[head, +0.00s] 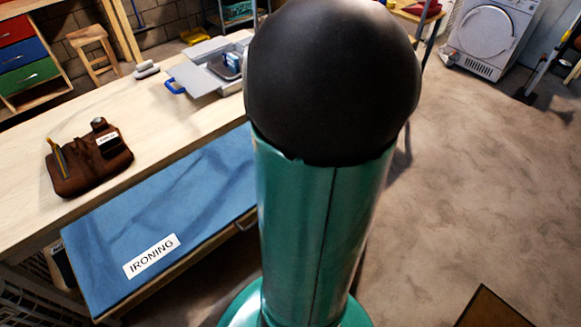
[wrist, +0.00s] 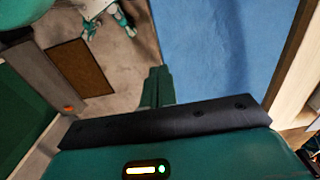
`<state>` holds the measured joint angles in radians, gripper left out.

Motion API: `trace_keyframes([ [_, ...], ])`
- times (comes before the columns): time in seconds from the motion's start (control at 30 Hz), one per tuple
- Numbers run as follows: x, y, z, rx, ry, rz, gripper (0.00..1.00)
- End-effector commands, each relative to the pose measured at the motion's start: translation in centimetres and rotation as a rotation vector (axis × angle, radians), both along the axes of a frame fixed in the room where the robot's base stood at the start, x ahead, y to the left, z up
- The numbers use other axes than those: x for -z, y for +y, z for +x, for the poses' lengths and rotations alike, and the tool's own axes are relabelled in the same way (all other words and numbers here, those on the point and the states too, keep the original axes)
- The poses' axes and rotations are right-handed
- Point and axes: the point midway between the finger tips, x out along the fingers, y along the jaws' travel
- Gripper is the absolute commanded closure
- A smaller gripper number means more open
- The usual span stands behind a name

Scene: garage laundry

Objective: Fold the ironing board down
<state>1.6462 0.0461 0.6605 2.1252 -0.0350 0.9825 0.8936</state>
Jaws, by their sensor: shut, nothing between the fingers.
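The ironing board (head: 170,215) is a flat blue panel with a white IRONING label (head: 152,256). In the head view it lies out level along the near side of the wooden workbench, a little below its top. It also shows in the wrist view (wrist: 218,45) as a blue surface at top centre-right. My gripper (wrist: 157,76) shows in the wrist view with its green fingers together and empty. They appear beside the board's left edge; I cannot tell if they touch it. In the head view my arm hides the gripper and the board's right end.
The workbench (head: 60,130) holds a brown tool pouch (head: 88,160) and a grey case with blue handles (head: 210,68). A wire rack (head: 30,300) stands at lower left. A brown mat (head: 497,308) lies at lower right. The floor right of my arm is largely clear.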

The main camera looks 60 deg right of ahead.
Motion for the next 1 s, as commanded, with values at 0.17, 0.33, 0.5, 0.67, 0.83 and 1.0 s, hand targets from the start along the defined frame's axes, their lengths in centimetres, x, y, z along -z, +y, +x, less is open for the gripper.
trace_keyframes([
  [0.17, 3.4, 0.1, 0.0, -0.002, -0.002, 0.006, 1.0],
  [0.33, 6.7, 0.1, 0.0, -0.003, -0.002, 0.006, 1.0],
  [0.5, 9.6, 0.2, -0.1, -0.003, -0.002, 0.005, 1.0],
  [0.67, 11.4, 0.2, 0.0, -0.004, -0.003, 0.001, 1.0],
  [0.83, 12.2, 0.2, -0.1, -0.003, -0.003, -0.001, 1.0],
  [1.0, 12.3, 0.2, -0.1, -0.003, -0.003, -0.002, 1.0],
])
